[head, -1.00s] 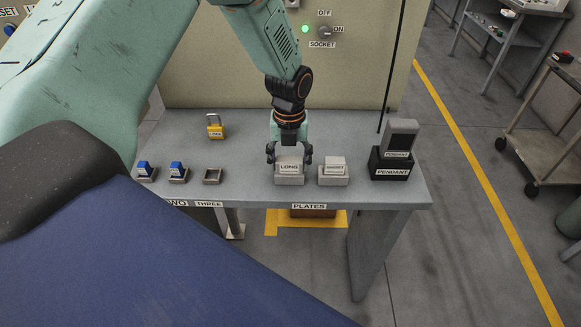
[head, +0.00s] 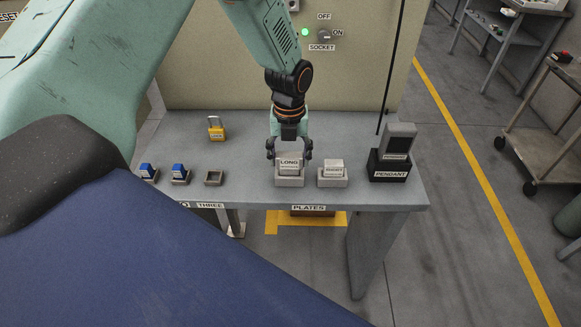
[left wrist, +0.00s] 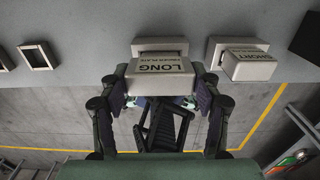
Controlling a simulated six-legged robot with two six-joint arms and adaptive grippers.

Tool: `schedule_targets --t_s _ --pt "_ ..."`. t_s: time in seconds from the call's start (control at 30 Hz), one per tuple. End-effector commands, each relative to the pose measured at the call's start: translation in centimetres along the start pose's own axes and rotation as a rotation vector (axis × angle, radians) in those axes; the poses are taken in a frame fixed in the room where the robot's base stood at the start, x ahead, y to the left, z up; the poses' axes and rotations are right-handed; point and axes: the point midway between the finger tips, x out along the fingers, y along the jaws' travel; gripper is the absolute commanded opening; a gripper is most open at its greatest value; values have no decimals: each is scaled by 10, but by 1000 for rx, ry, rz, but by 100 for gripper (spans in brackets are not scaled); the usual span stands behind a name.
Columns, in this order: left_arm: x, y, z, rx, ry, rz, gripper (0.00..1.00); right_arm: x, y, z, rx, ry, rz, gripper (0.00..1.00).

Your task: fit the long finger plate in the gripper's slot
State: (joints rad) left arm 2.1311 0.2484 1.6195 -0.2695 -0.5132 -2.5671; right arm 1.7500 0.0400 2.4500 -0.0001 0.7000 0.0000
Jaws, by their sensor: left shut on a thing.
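The long finger plate (head: 289,164) is a pale block labelled LONG, over its grey holder (head: 289,182) on the bench. My left gripper (head: 289,154) is shut on it from above, a finger at each side. In the left wrist view the long plate (left wrist: 162,77) sits between the fingers, with the holder's slot (left wrist: 160,46) showing behind it; it looks lifted at least partly out of the holder. The short plate (head: 333,167) stands in its own holder to the right. My right gripper is not in view. No gripper slot for the plate is clearly visible.
A pendant (head: 398,140) stands in a black holder at the bench's right end. A yellow padlock (head: 216,133), two blue items in holders and an empty holder (head: 213,178) are at left. The bench (head: 248,160) is bare between padlock and plates.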

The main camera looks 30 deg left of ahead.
Motion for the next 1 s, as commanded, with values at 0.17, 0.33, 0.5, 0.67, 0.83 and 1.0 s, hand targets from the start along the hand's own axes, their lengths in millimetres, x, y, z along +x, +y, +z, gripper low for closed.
schedule_targets --t_s 0.17,0.33,0.5,0.67,0.83,1.0 --pt "-8 0 0 0 -1 -1 13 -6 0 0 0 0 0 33" --pt "-14 0 0 0 -1 -1 13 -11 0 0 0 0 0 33" --pt "-20 0 0 0 -1 -1 13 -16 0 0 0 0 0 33" --pt "-25 0 0 0 -1 -1 13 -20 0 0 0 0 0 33" --pt "-31 0 0 0 -1 -1 13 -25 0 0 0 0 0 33" --pt "-36 0 0 0 -1 0 13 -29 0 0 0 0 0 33"
